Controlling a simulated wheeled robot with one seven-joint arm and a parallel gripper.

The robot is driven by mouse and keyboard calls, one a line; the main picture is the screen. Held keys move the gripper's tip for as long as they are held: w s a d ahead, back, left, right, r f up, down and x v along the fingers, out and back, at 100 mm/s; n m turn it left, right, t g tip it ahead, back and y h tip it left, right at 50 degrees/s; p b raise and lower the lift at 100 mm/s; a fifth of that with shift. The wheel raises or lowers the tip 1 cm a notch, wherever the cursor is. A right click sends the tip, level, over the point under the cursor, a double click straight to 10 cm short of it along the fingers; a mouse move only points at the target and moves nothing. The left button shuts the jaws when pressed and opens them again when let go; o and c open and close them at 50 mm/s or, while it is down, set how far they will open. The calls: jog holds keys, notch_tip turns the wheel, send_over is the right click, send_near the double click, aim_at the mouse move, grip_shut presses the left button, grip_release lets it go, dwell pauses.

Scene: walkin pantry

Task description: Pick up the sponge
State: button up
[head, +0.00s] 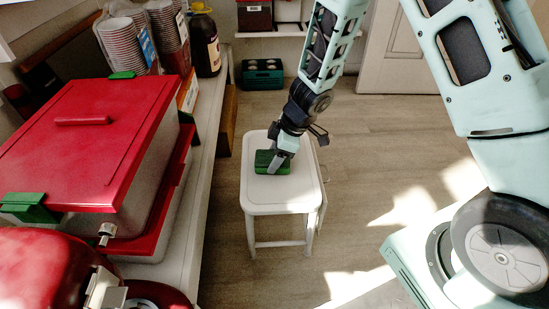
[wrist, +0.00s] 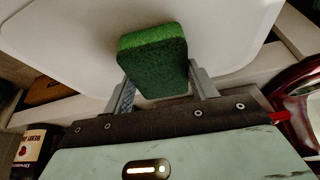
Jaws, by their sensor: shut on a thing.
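In the wrist view the sponge (wrist: 154,62) sits between the two fingers, with a finger against each side. My gripper (head: 279,164) reaches down from above and is shut on the sponge. It also shows in the wrist view (wrist: 160,92). The stool seat (wrist: 60,40) lies behind the sponge there. I cannot tell whether the sponge still touches the seat.
A counter on the left holds a red-lidded cooler (head: 85,135), stacked cups (head: 125,45) and a dark bottle (head: 204,42). A dark green crate (head: 262,74) stands on the floor behind the stool. A pale door (head: 400,60) is at the back. Floor right of the stool is clear.

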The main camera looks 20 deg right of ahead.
notch_tip(320, 180, up, 10)
jog(key=p, duration=0.8)
jog(key=o, duration=0.4)
jog(key=c, duration=0.4)
